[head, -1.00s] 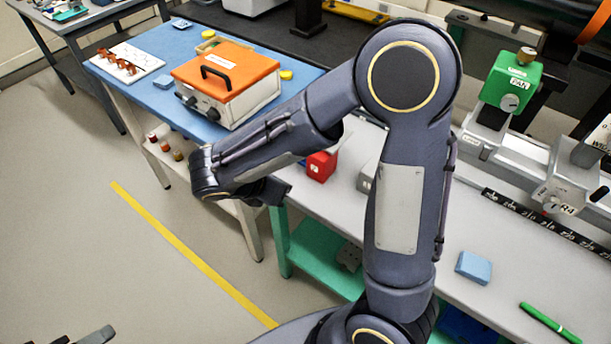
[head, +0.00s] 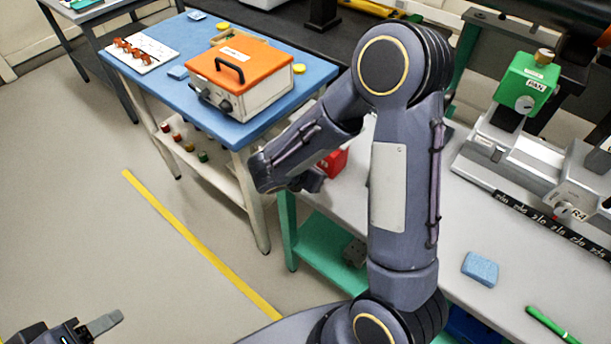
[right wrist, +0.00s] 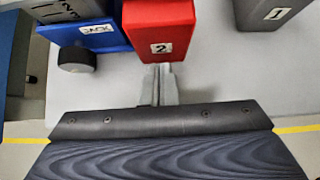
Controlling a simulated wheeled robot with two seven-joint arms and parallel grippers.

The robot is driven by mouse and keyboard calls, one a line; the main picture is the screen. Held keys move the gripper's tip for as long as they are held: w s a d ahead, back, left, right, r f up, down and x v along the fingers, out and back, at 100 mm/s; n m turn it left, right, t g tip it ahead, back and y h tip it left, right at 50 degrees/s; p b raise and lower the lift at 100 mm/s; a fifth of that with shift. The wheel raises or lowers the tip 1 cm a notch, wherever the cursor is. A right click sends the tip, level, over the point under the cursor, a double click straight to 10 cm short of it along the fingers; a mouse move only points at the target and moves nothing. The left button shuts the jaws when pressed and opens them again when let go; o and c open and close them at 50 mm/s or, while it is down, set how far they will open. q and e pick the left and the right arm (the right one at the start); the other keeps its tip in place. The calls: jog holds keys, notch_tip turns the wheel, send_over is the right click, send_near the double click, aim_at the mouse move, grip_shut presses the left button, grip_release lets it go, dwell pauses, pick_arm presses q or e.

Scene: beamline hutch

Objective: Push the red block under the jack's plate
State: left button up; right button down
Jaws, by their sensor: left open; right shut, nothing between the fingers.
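The red block (right wrist: 160,28), labelled 2, stands upright on the bench in the right wrist view. The blue jack (right wrist: 86,37), with a black knob and a grey plate (right wrist: 65,8) on top, is directly left of it. The fingers of my right gripper (right wrist: 160,74) are shut and empty, with tips at the block's near face; I cannot tell whether they touch. In the head view the red block (head: 337,161) is partly behind my right forearm, and the jack is hidden there. My left gripper (head: 92,326) is open and empty above the floor at lower left.
A grey block (right wrist: 268,14) labelled 1 stands right of the red one, with a gap between. On the bench are a light blue block (head: 480,268), a green pen (head: 553,325) and a rail device (head: 520,165). A blue table (head: 180,98) with an orange-lidded case (head: 240,75) stands beyond.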

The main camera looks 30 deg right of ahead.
aim_at(324, 162)
jog(key=shift+w+d, duration=0.1)
jog(key=shift+d, duration=0.15)
jog(key=d, duration=0.1)
jog(key=w+d+b, duration=0.1)
jog(key=d, duration=0.1)
jog(key=shift+w+d, duration=0.1)
jog(key=shift+w, duration=0.05)
jog(key=shift+w+d, duration=0.2)
jog(key=shift+d, duration=0.15)
pick_arm(q)
jog(key=shift+f, duration=0.4)
pick_arm(e)
jog(key=shift+a, duration=0.15)
